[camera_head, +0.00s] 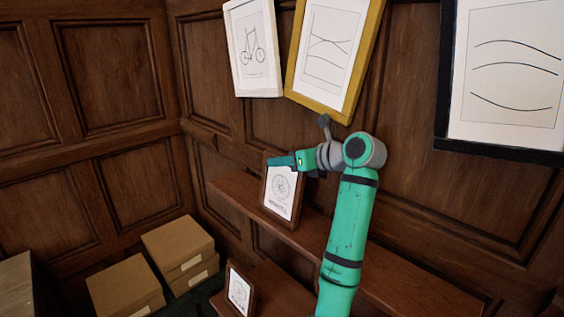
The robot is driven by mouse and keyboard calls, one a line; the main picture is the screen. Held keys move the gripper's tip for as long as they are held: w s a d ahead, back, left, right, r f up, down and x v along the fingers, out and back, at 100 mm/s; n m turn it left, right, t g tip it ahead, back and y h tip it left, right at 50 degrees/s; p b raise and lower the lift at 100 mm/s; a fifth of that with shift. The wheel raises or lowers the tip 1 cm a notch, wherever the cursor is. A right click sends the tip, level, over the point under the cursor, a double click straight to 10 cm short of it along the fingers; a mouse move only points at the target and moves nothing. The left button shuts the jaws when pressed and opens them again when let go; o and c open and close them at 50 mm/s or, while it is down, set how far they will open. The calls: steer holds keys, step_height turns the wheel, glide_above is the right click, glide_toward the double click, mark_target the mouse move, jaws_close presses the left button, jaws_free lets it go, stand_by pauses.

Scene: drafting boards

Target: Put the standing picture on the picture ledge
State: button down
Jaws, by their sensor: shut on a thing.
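A small brown-framed picture (282,192) with a round line drawing is upright, tilted slightly, at the upper wooden picture ledge (233,187). My gripper (273,162) comes from the right and is shut on the top part of this picture's frame. The picture's lower edge appears at the ledge, but I cannot tell whether it rests on it or is held just above. The fingertips are small and partly hidden against the frame. A second small brown-framed picture (239,291) with a similar round drawing stands lower down, near the bottom of the view.
A lower wooden shelf (283,293) runs below the ledge. Cardboard boxes (178,245) sit at the lower left. Framed drawings, one white (253,48), one yellow (334,50) and one black (510,70), hang above. The ledge is bare left of the picture.

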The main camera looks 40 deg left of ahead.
steer(key=c, duration=1.7)
jaws_free()
steer(key=shift+f, duration=0.1)
steer(key=shift+r, duration=0.2)
steer(key=v, duration=0.7)
steer(key=shift+d, duration=0.1)
steer(key=shift+w+d, duration=0.1)
steer(key=shift+d, duration=0.05)
steer(key=shift+s, duration=0.25)
